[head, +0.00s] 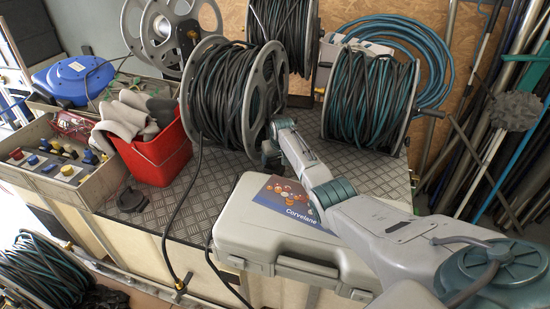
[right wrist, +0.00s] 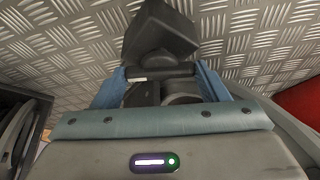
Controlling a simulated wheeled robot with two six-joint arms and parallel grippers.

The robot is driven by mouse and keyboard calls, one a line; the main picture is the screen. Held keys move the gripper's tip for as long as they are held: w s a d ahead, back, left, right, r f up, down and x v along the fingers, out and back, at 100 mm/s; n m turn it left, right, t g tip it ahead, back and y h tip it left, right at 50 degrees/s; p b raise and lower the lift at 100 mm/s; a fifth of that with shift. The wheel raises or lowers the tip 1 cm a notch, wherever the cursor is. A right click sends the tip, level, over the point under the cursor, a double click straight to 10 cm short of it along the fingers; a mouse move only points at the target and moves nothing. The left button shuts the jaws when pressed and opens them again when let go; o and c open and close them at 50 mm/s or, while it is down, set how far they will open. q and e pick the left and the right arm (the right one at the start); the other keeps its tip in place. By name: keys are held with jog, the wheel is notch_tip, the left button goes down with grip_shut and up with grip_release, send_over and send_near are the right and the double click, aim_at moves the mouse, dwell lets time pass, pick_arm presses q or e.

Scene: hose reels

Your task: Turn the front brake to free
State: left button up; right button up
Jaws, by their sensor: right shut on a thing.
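The front hose reel (head: 222,98), wound with dark hose, stands on the chequer-plate top with its grey flange facing right. My right gripper (head: 270,152) is low beside that flange, and the reel's brake is hidden behind it in the head view. In the right wrist view, a black angular piece (right wrist: 160,38), apparently the front brake, stands over the chequer plate. The blue fingers of my right gripper (right wrist: 160,84) are shut on its lower part, one on each side. I cannot read its setting. My left gripper is out of view.
A grey case (head: 240,228) with a Corvelane booklet (head: 286,199) lies under my right arm. A red bucket (head: 158,158) is left of the reel. Another hose reel (head: 366,98) stands to the right. A hose (head: 181,220) hangs over the front edge.

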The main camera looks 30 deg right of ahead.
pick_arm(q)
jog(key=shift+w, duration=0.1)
pick_arm(e)
jog(key=shift+d+f+n+y+b, duration=0.1)
jog(key=shift+n+y+b, duration=0.25)
jog(key=shift+n, duration=0.75)
jog(key=shift+o, duration=0.2)
jog(key=n+y+b, duration=0.1)
jog(key=n+b, duration=0.1)
jog(key=n, duration=0.1)
jog(key=shift+d+y, duration=0.1)
jog(key=shift+y, duration=0.15)
pick_arm(q)
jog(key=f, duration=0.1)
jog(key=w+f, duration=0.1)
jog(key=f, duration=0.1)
jog(key=shift+b, duration=0.4)
pick_arm(e)
jog(key=shift+n, duration=0.6)
jog(key=shift+c, duration=0.2)
jog(key=o, duration=1)
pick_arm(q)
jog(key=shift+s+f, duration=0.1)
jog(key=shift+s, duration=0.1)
